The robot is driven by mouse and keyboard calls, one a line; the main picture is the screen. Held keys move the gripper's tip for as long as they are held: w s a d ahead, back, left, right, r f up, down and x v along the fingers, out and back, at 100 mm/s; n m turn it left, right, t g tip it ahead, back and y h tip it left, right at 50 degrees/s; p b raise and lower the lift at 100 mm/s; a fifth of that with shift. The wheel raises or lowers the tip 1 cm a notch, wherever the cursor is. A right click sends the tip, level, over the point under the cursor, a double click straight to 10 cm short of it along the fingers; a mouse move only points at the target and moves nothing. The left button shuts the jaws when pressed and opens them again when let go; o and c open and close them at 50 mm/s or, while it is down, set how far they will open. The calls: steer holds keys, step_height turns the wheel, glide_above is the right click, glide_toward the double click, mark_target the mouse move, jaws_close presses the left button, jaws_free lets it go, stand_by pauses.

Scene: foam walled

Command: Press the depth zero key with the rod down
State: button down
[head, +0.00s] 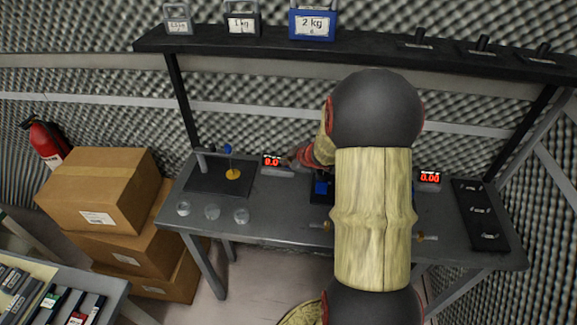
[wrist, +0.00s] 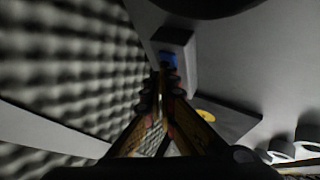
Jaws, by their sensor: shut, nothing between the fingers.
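The left readout box (head: 273,163) shows red "0.0" on the bench. In the wrist view its grey housing (wrist: 186,44) carries a blue key (wrist: 168,57). My gripper (head: 297,160) is just right of this readout, partly hidden by my arm. In the wrist view my shut, empty fingers (wrist: 166,82) point at the blue key, with their tips close to it; I cannot tell whether they touch. Left of the readout stands a post with a blue-topped rod (head: 228,153) over a gold disc (head: 233,174). I cannot tell if the rod touches the disc.
Several glass dishes (head: 212,212) stand at the bench's front left. Another readout (head: 430,178) shows "0.00" on the right, beside a black tray (head: 480,213). A blue block (head: 322,187) is partly behind my arm. A shelf (head: 360,57) with weights runs above.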

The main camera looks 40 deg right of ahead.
mark_target(287, 167)
steer(key=shift+r, duration=0.1)
stand_by(0.3)
steer(key=shift+r+p, duration=0.75)
steer(key=shift+p, duration=0.35)
step_height(287, 167, up, 5)
steer(key=p, duration=0.5)
steer(key=shift+p, duration=0.3)
